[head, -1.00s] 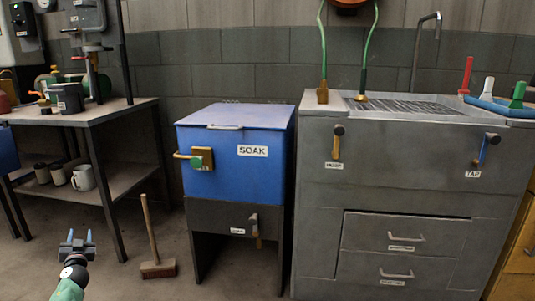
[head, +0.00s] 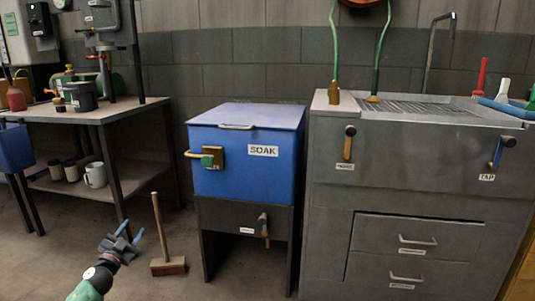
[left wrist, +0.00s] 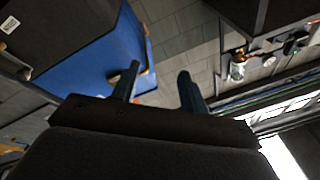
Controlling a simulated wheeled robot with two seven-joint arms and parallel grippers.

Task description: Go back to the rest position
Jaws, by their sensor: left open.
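My left gripper (head: 137,240) is at the lower left of the head view, in front of the broom. Its two blue-tipped fingers are spread apart and nothing is between them. In the left wrist view the same open fingers (left wrist: 156,86) show with an empty gap. My right gripper is not in the head view. The left gripper is apart from the blue SOAK box and from the shelf table.
A blue SOAK box (head: 228,180) on a dark stand is right of the gripper. A broom (head: 168,265) stands close behind it. A shelf table (head: 125,180) is at left, a grey sink cabinet (head: 385,180) at right.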

